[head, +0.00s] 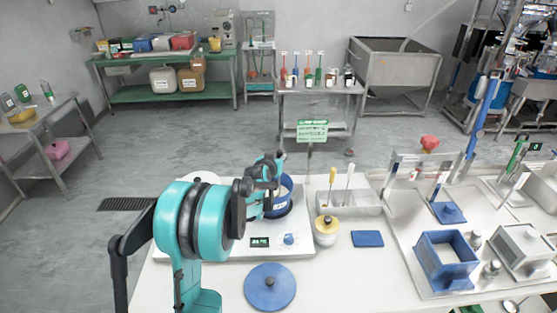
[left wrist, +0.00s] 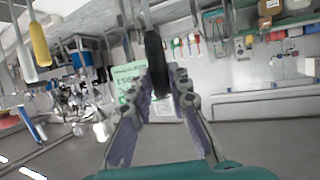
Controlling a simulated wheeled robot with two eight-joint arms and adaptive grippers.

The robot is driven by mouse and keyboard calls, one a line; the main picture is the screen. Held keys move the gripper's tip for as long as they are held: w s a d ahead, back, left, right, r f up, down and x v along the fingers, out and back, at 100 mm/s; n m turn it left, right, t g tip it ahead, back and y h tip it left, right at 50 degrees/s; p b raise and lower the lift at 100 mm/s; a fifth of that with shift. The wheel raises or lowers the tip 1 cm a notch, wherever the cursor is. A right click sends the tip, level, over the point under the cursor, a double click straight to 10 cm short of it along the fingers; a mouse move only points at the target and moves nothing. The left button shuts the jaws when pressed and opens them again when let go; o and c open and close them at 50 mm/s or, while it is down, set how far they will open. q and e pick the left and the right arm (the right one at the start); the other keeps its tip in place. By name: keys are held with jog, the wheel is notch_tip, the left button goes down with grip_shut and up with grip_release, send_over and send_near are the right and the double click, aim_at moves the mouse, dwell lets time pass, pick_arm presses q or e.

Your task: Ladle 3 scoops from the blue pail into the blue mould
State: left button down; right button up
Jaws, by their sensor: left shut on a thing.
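The blue pail (head: 284,205) stands on a white scale-like base (head: 215,243) in the head view, partly covered by my left arm. My left gripper (head: 272,168) is above the pail's rim. In the left wrist view its fingers (left wrist: 158,85) are shut on a black handle (left wrist: 155,55), which seems to be the ladle's. The ladle's bowl is hidden, so I cannot tell what it holds. The blue mould (head: 445,262), a square open box, stands on the metal tray at the right. My right gripper is out of view.
A blue lid (head: 270,288) lies in front of the base. A jar with a yellow lid (head: 326,230), a blue pad (head: 367,239) and a grey holder (head: 350,204) with yellow- and white-handled tools stand between pail and mould. A metal frame (head: 425,158) stands behind the mould.

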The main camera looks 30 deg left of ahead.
pick_arm(q)
notch_tip(320, 180, up, 14)
jog(key=p, duration=0.9)
jog(key=shift+r, duration=0.15)
dwell(0.6)
